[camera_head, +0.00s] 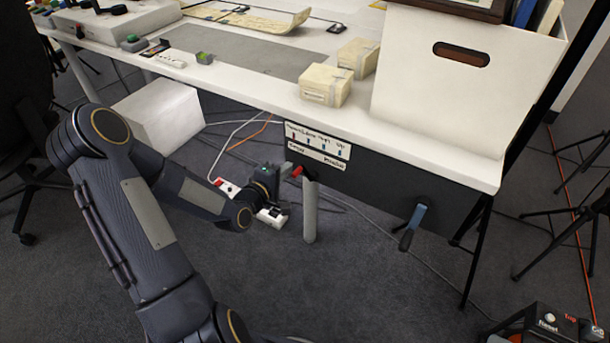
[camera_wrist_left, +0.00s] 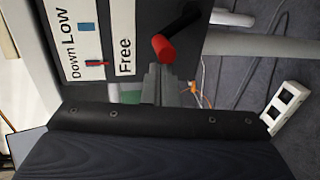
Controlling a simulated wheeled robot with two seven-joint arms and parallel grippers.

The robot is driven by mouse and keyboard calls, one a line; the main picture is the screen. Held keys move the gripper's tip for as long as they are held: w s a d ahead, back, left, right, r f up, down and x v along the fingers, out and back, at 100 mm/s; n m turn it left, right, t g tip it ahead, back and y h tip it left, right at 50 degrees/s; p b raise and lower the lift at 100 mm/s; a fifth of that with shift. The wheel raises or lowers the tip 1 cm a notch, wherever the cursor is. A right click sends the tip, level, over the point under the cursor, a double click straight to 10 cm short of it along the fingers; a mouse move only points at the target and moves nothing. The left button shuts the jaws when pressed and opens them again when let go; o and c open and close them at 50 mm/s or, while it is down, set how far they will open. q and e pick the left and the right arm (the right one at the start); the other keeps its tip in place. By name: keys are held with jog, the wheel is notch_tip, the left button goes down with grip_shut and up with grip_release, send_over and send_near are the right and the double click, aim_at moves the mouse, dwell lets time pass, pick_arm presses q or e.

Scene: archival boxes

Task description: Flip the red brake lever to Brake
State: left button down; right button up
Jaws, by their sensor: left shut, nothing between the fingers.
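The red brake lever (camera_head: 297,171) is on the dark panel under the table's front edge, below the Free end of the white Free/Brake label (camera_head: 318,159). In the left wrist view the red lever (camera_wrist_left: 163,47) shows beside the word Free (camera_wrist_left: 126,45). My left gripper (camera_head: 282,171) is shut and empty, just left of the lever in the head view. Its fingertips (camera_wrist_left: 160,78) come close to the lever's red end in the wrist view; I cannot tell whether they touch. My right gripper is not in view.
A grey table leg (camera_head: 310,212) stands below the lever. A white archival box (camera_head: 455,80) and small cartons (camera_head: 327,84) stand on the table. Power strips and cables lie on the floor.

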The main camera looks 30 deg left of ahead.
pick_arm(q)
jog(key=shift+w+f, duration=0.15)
jog(key=shift+w, duration=0.5)
jog(key=shift+w+d, duration=0.15)
jog(key=shift+d, duration=0.15)
jog(key=shift+s+d+b, duration=0.2)
jog(key=shift+d+b, duration=0.65)
jog(key=shift+d, duration=1.65)
jog(key=shift+s+a, duration=0.25)
jog(key=shift+s, duration=0.1)
jog(key=s+a, duration=0.2)
jog(key=s, duration=0.4)
jog(key=shift+a, duration=0.15)
